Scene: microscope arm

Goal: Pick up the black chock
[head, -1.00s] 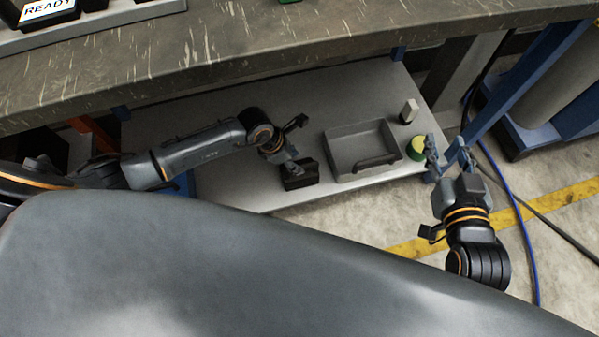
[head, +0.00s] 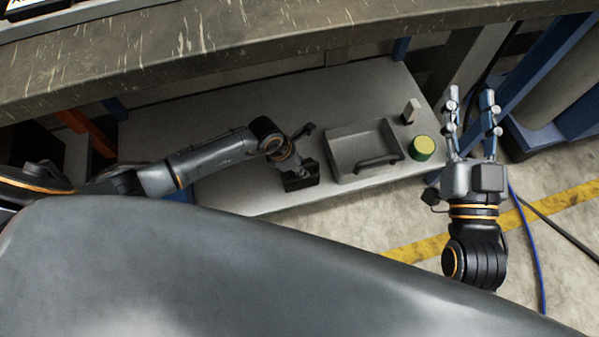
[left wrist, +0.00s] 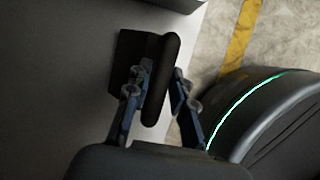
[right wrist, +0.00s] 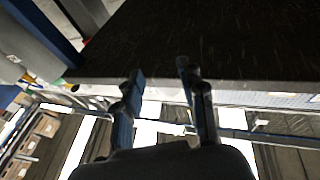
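The black chock (head: 301,181) sits at the front edge of the grey lower shelf, left of the grey tray. In the left wrist view the chock (left wrist: 156,100) shows as a dark block with a raised ridge. My left gripper (head: 293,160) is over it, and its fingers (left wrist: 160,80) draw in on both sides of the ridge. They look shut on it; the exact contact is partly hidden. The chock looks still down on the shelf. My right gripper (head: 472,115) is open and empty, pointing up, right of the shelf.
A grey tray (head: 342,171) with a dark handle stands close right of the chock. The worktop (head: 250,50) overhangs the shelf. Cables lie on the floor at right.

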